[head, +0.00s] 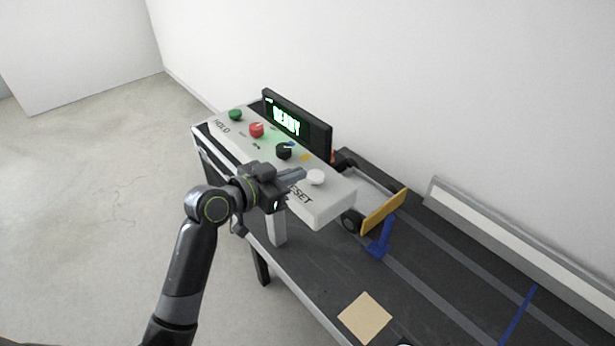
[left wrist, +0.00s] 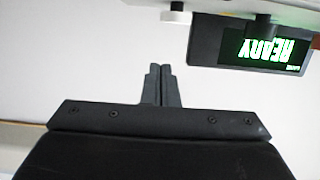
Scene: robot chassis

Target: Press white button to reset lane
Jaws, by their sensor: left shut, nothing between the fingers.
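The white button (head: 316,177) is a round white cap on top of the light grey control box (head: 335,197), near the "RESET" label. In the left wrist view the white button (left wrist: 177,17) shows at the top, past the fingertips. My left gripper (head: 300,174) is shut and empty, with its fingertips just left of the button in the head view; I cannot tell if they touch it. In the left wrist view the closed fingers (left wrist: 160,72) show a gap to the button. My right gripper is not in view.
The box also bears a green button (head: 235,115), a red button (head: 256,130) and a black knob (head: 284,151). Behind it a screen (head: 297,124) reads "READY".

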